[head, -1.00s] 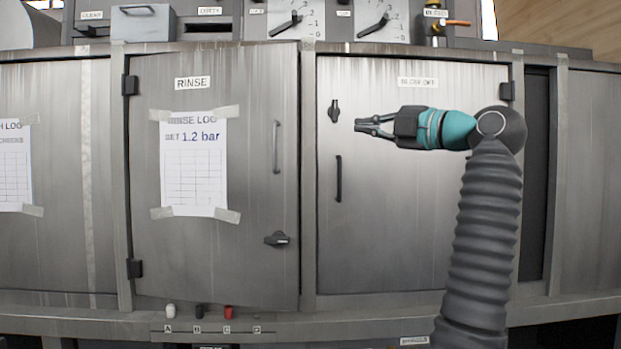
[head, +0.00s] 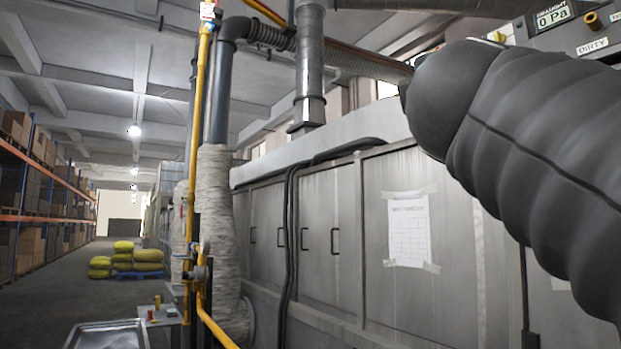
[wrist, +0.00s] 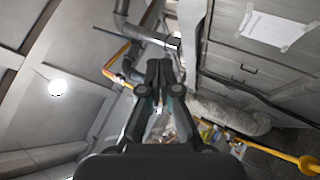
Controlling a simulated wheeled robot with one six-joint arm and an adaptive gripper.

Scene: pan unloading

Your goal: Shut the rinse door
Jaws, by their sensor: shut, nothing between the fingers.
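The rinse door is mostly hidden in the head view. A strip of grey panel (head: 565,318) below my arm, with a scrap of white at its upper part, appears to be its hinge side. Its handle and latch are out of sight, so I cannot tell how far it stands open. My gripper (wrist: 160,68) shows in the wrist view, shut and empty, in the air with ceiling and pipes beyond it. It is out of the head view, where my dark ribbed arm crosses the upper right.
A taped paper sheet (head: 408,230) hangs on the neighbouring panel. A yellow pipe (head: 199,120) and a wrapped column (head: 215,235) stand at the machine's end. A metal tray (head: 105,335) is at lower left. The aisle floor (head: 60,285) beyond is clear, with yellow sacks (head: 148,257) farther back.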

